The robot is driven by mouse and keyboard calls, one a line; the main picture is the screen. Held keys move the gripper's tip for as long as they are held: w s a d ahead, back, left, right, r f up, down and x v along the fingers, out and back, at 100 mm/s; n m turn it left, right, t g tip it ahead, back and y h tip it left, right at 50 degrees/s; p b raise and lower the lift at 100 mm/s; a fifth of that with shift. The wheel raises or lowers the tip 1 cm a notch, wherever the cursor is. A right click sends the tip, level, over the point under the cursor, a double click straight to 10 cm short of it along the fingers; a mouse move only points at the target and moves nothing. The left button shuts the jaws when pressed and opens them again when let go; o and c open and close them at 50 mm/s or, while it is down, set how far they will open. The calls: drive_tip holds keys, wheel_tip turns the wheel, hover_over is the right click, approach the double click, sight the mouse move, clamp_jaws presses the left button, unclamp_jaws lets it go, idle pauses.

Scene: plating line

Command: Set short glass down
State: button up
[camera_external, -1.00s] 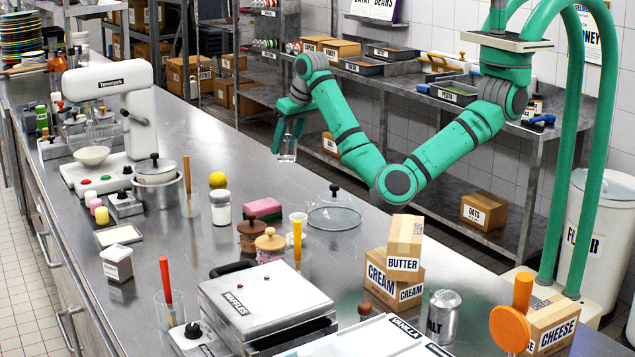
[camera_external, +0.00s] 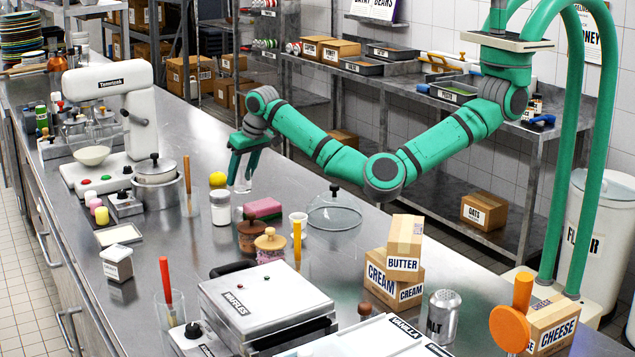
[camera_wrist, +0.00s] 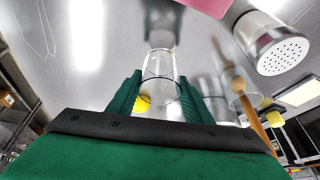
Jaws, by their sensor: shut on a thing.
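The short glass (camera_external: 242,184) is clear and upright, between the fingers of my gripper (camera_external: 241,172) in the external view. My gripper is shut on it, fingers pointing down. The glass is over the steel counter, behind the white-lidded jar and beside the yellow ball. I cannot tell whether its base touches the counter. In the wrist view the glass (camera_wrist: 160,75) shows between the two green fingertips (camera_wrist: 158,95), with bare steel beyond it.
Close by are a yellow ball (camera_external: 218,180), a jar with a perforated lid (camera_external: 220,208), a pink sponge (camera_external: 263,208) and a glass dome (camera_external: 334,214). The steel counter (camera_external: 290,180) right of the gripper is clear.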

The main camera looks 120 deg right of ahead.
sight(241, 184)
drive_tip(key=shift+f, duration=1.5)
drive_tip(key=shift+f, duration=0.15)
drive_tip(key=o, duration=1.2)
drive_tip(key=shift+w+a, duration=0.1)
drive_tip(key=shift+w, duration=0.05)
drive_tip(key=shift+c, duration=0.2)
drive_tip(key=v, duration=1.2)
